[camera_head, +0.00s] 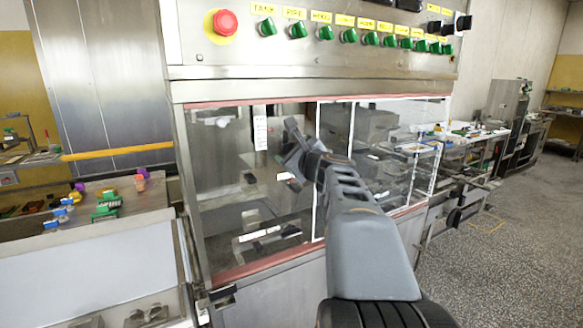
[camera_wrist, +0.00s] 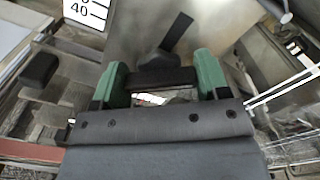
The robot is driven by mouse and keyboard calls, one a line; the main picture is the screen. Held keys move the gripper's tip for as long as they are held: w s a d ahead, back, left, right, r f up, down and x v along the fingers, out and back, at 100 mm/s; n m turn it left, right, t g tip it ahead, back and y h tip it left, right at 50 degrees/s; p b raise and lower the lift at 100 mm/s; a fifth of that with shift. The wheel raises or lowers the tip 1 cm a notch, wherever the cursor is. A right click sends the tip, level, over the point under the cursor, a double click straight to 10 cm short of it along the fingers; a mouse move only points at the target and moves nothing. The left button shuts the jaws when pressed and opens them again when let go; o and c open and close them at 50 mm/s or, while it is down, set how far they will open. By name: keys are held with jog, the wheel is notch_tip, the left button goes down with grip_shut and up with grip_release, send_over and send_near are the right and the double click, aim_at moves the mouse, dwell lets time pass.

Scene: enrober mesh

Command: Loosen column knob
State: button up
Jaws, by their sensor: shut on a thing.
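My gripper (camera_wrist: 160,72) shows its two green fingers in the wrist view. It is shut on a black knob (camera_wrist: 162,80), with one finger at each side. A slanted dark bar (camera_wrist: 178,33) rises just beyond the knob. In the head view my gripper (camera_head: 297,150) is at the machine's front window, at the end of my grey arm. The held knob cannot be made out there, as my gripper covers that spot. A second black knob-like block (camera_wrist: 40,70) stands apart at the left of the wrist view.
A white scale strip marked 40 (camera_wrist: 88,12) is at the wrist view's upper left. The machine's window frame (camera_head: 245,272) surrounds the work space. Above it are a red stop button (camera_head: 225,22) and several green switches. A side table (camera_head: 90,225) holds coloured items. The right floor (camera_head: 500,265) is clear.

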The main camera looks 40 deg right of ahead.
jog(key=n+b, duration=0.3)
jog(key=b, duration=0.1)
jog(key=n+b, duration=0.2)
jog(key=shift+f+n, duration=0.3)
jog(key=shift+r+n+b, duration=0.15)
jog(key=shift+n+b, duration=1.7)
jog(key=shift+n, duration=0.35)
jog(key=shift+r, duration=0.1)
jog(key=o, duration=0.6)
jog(key=shift+o, duration=0.2)
jog(key=s+a+b, duration=0.2)
jog(key=s, duration=1.1)
jog(key=shift+s, duration=0.35)
